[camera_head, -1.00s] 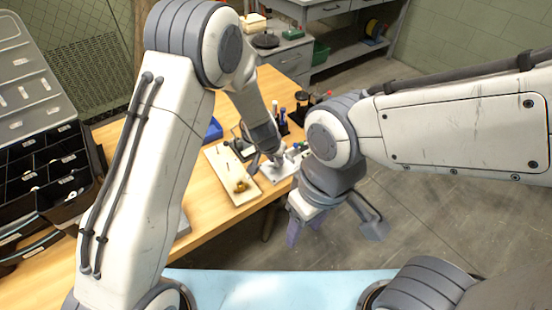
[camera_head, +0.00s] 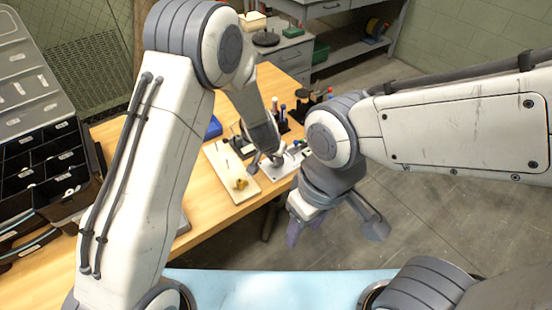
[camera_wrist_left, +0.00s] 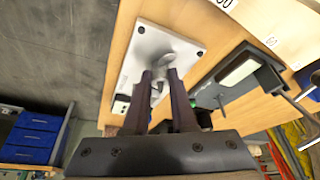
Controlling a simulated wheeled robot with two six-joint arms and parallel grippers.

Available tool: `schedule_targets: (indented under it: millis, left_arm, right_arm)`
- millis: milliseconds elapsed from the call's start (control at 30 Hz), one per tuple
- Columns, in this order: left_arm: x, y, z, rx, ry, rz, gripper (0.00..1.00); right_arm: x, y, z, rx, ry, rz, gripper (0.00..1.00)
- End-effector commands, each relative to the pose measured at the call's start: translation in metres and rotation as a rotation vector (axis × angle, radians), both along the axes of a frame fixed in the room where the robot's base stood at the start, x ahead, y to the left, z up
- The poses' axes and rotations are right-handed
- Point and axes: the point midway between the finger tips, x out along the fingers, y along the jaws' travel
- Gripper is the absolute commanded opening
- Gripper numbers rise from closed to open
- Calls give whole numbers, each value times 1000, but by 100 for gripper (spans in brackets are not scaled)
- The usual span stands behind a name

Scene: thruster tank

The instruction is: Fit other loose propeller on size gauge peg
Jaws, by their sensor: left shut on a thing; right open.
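My left gripper (camera_head: 264,162) reaches down over a light grey plate (camera_head: 283,168) on the wooden table. In the left wrist view, its fingers (camera_wrist_left: 161,76) are close together around a small grey piece (camera_wrist_left: 158,88), largely hidden between them; I cannot tell its shape. The plate (camera_wrist_left: 148,42) lies just beyond the fingertips, with a rounded grey part in front of it. A cream board (camera_head: 219,160) with thin upright pegs lies left of the plate. A brass-coloured piece (camera_head: 240,184) sits near its front end. My right gripper (camera_head: 335,222) is open and empty beyond the table's right edge.
A dark grey device (camera_wrist_left: 240,78) stands beside the plate in the left wrist view. Several bottles and tools (camera_head: 300,100) stand behind the plate. A black compartment case (camera_head: 42,165) is at the left. Bare floor lies right of the table.

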Motion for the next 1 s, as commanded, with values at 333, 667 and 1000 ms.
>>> schedule_targets:
  millis: [333, 667, 1000]
  left_arm:
    - [0, 0, 1, 0, 0, 0, 59]
    - [-3, 1, 11, 0, 0, 0, 59]
    - [-25, 11, 74, -1, -2, 0, 59]
  right_arm:
    - [0, 0, 0, 0, 0, 0, 54]
    - [0, 0, 6, 0, 0, 0, 54]
    - [0, 0, 41, 0, 0, 0, 54]
